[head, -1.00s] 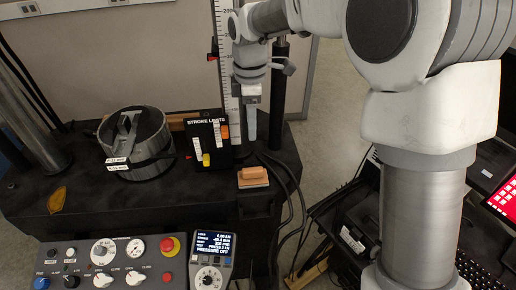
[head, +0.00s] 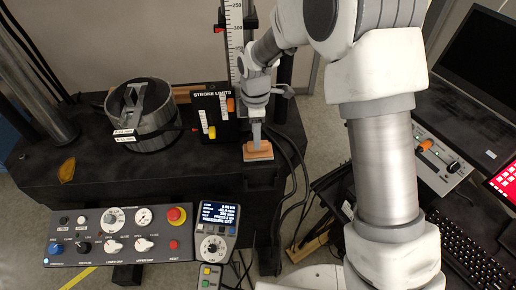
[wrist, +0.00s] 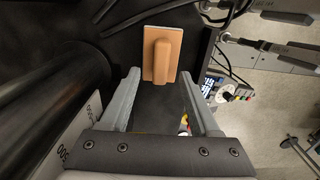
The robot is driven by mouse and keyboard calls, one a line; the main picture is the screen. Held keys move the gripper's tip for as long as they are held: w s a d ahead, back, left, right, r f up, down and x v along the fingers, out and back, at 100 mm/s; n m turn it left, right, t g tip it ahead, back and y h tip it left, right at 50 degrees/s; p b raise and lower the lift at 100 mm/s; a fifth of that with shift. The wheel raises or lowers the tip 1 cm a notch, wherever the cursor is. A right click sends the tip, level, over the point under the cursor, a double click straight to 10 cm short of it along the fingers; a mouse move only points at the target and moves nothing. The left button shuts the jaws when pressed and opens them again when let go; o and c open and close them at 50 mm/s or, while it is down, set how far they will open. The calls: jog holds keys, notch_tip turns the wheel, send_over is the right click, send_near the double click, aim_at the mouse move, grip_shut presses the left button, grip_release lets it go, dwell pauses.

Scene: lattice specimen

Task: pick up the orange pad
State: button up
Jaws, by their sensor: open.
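The orange pad (head: 259,155) is a flat rectangular block with a raised grip bar, lying on the black machine table (head: 95,180) near its right front edge. In the wrist view the orange pad (wrist: 172,70) lies just past the fingertips, its bar pointing roughly along the fingers. My gripper (head: 256,143) is open and empty, pointing down over the pad in the head view. In the wrist view my gripper (wrist: 160,76) has its fingers spread wider than the pad, with the bar's near end about midway between them. Whether the tips touch the pad is unclear.
A black stroke-limits panel (head: 213,118) and a ruled column (head: 236,40) stand close left of and behind the gripper. A metal cylinder (head: 150,120) is farther left. A control panel (head: 115,235) and pendant (head: 216,222) are in front. Dark cables (head: 300,185) run right of the pad.

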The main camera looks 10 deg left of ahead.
aim_at(265, 153)
notch_tip(265, 153, down, 4)
jog(key=shift+f+p, duration=0.1)
jog(key=shift+p, duration=0.2)
grip_shut()
